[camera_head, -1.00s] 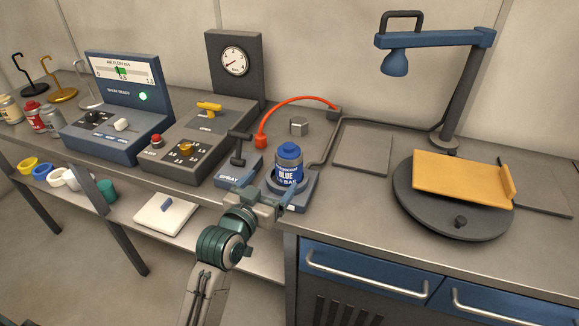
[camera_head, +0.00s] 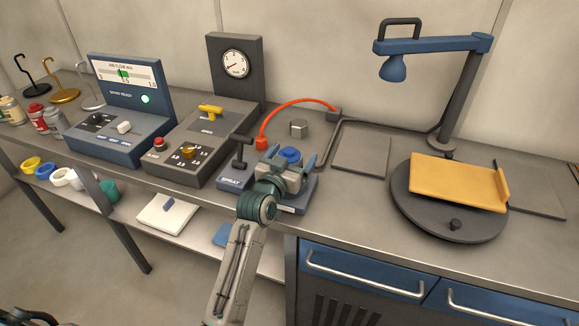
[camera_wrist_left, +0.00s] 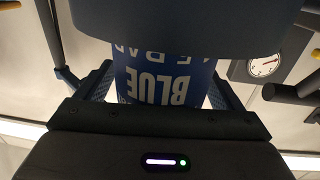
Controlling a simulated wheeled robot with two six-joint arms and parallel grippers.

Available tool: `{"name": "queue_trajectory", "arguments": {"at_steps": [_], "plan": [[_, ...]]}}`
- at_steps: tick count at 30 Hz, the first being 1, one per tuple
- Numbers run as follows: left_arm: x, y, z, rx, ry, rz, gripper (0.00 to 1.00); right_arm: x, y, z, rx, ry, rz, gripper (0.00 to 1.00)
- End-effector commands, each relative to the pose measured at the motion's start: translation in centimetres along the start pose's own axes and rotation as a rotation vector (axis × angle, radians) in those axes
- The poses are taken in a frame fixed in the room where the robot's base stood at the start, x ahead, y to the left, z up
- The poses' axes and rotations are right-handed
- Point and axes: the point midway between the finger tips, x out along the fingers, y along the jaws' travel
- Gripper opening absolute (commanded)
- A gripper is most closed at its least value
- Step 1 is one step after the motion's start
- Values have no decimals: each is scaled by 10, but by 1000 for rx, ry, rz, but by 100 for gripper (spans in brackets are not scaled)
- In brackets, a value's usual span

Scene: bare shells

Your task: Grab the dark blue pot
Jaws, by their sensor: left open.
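The dark blue pot, marked BLUE, stands upright on a small blue-grey base (camera_head: 305,198) near the bench's front edge. In the head view only its blue cap (camera_head: 289,154) shows clearly; my left gripper hides most of its body. My left gripper (camera_head: 291,157) is open, with one finger on each side of the pot. In the left wrist view, the pot's blue label (camera_wrist_left: 162,75) appears upside down between the two fingers. I cannot tell whether the fingers touch it.
A spray lever (camera_head: 240,152) stands close to the left of the pot. A red hose (camera_head: 298,101) arches behind it. A flat grey pad (camera_head: 361,155) lies between.

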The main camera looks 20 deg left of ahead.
Motion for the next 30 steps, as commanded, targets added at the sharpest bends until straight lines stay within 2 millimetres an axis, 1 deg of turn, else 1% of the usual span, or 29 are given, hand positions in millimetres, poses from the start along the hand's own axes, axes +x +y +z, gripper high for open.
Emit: {"name": "queue_trajectory", "arguments": {"at_steps": [5,6,11,12,15,24,28,30], "plan": [[0,0,1,0,0,0,88,1,1,2,0,-4,1,59],[0,0,1,0,0,0,86,1,2,2,-1,-4,2,59],[0,0,1,0,0,0,55,1,5,2,-2,-5,5,59],[0,0,1,0,0,0,47,1,6,2,-3,-5,6,59],[0,0,0,0,2,0,30,0,8,2,-4,-4,9,59],[0,0,-2,1,2,0,30,1,10,-1,-5,1,11,59],[0,0,-11,0,4,0,30,4,10,-2,-5,1,10,59],[0,0,-19,0,7,0,30,6,9,-2,-4,1,10,59]]}}
